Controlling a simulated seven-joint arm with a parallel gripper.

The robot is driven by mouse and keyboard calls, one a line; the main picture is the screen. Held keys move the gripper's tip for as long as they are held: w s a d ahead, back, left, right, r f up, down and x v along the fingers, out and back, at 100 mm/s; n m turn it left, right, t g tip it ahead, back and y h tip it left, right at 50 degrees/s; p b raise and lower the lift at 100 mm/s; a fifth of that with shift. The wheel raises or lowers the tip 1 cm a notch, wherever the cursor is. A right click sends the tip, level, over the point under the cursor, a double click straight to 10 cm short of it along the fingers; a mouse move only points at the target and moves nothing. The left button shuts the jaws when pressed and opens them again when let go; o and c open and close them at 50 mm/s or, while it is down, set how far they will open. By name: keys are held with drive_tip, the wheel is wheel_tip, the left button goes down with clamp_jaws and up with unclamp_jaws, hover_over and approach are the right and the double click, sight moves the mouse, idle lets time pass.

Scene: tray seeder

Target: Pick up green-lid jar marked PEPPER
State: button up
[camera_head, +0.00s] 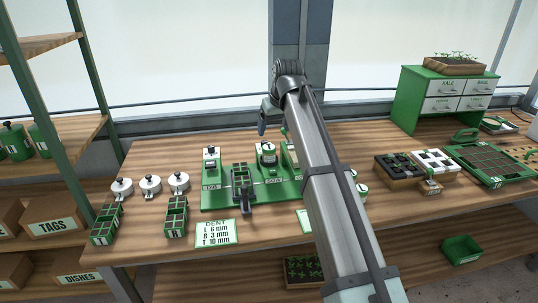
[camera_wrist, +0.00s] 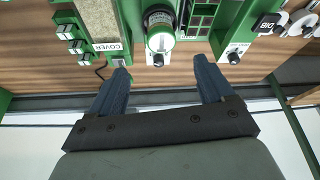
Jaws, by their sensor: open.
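A round jar-like container (camera_wrist: 160,30) with a dark greenish top and pale lower side stands on the green seeder at the top middle of the wrist view. Any name on it is too small to read, so I cannot tell if it is the PEPPER jar. It seems to be the round piece (camera_head: 266,152) behind the seeder's middle in the head view. My gripper (camera_wrist: 162,74) is open and empty, its two blue fingers apart, with the container beyond and between their tips. In the head view my gripper (camera_head: 266,122) hangs over the table's back edge, above the seeder.
The green seeder base (camera_head: 222,200) has upright stations; my arm hides its right part. White knobbed discs (camera_head: 150,184) and green-black racks (camera_head: 105,224) stand left. Trays (camera_head: 490,165) and a green drawer cabinet (camera_head: 410,98) are right.

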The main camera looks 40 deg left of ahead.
sight(270, 147)
drive_tip(key=x, duration=0.6)
drive_tip(key=shift+f, duration=0.25)
drive_tip(key=shift+x, duration=2.65)
drive_tip(key=shift+s, duration=0.2)
drive_tip(key=c, duration=1.1)
